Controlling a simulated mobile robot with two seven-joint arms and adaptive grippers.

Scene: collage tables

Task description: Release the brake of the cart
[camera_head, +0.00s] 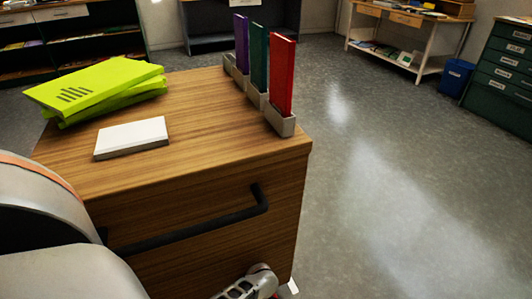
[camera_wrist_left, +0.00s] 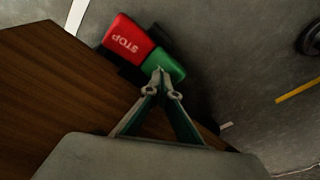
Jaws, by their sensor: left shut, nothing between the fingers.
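The wooden cart (camera_head: 190,85) stands in front of me with a black handle (camera_head: 190,228) on its near side. In the left wrist view, its brake pedal has a red half (camera_wrist_left: 128,40) marked STOP and a green half (camera_wrist_left: 163,67), beside the cart's wooden panel (camera_wrist_left: 50,100). My left gripper (camera_wrist_left: 159,73) is shut and empty, its tips at the green half; I cannot tell whether they touch it. In the head view, only part of my left arm's end shows low by the cart, and the pedal is hidden. My right gripper is out of view.
On the cart lie lime-green folders (camera_head: 100,88) and a white block (camera_head: 131,137); purple, green and red books (camera_head: 282,75) stand in holders at the right edge. Open floor lies right of the cart. A blue bin (camera_head: 456,78) and green cabinet (camera_head: 505,75) stand far right.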

